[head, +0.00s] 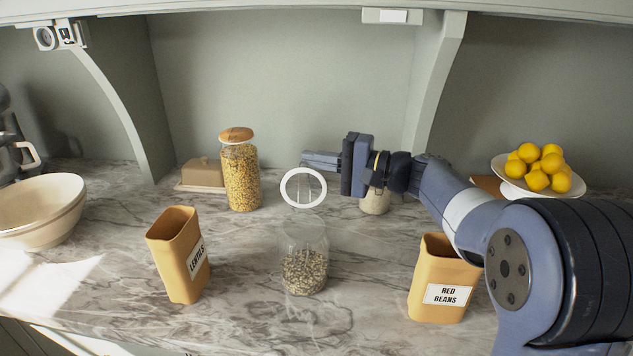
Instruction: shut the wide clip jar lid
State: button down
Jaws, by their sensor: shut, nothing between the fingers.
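The wide clip jar (303,272) is clear glass, partly filled with speckled beans or seeds. It stands upright near the middle of the counter. Its round lid with a white ring (284,188) stands open, tilted up behind the jar mouth. My gripper (306,160) comes in from the right, behind and above the lid, with its fingers pointing left. The fingers are shut with nothing between them. The lower part of the fingers is close to the lid's top edge in the picture; I cannot tell if they touch it.
A lentils canister (170,262) stands left of the jar and a red beans canister (425,285) right of it. A tall cork-topped jar (242,180), a butter dish (201,173), a bowl (35,228) and a lemon stand (535,190) are further out. Bare marble (350,265) flanks the jar.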

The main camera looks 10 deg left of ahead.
aim_at(316, 172)
jog(key=s+n+b, duration=0.1)
jog(key=b, duration=0.2)
jog(key=s+n+b, duration=0.1)
jog(key=b, duration=0.2)
jog(key=s+n+y+b, duration=0.1)
jog(key=n+b, duration=0.1)
jog(key=b, duration=0.1)
jog(key=shift+s+d+f+b, duration=0.3)
jog(key=shift+s, duration=0.1)
jog(key=s+b, duration=0.2)
jog(key=b, duration=0.1)
jog(key=shift+s+d+f, duration=0.1)
jog(key=shift+s+d, duration=0.1)
jog(key=shift+s, duration=0.05)
jog(key=shift+s+b, duration=0.1)
jog(key=shift+b, duration=0.2)
jog(key=shift+d, duration=0.15)
jog(key=s+d, duration=0.1)
jog(key=d, duration=0.6)
jog(key=shift+s+f, duration=0.15)
jog(key=shift+f, duration=0.25)
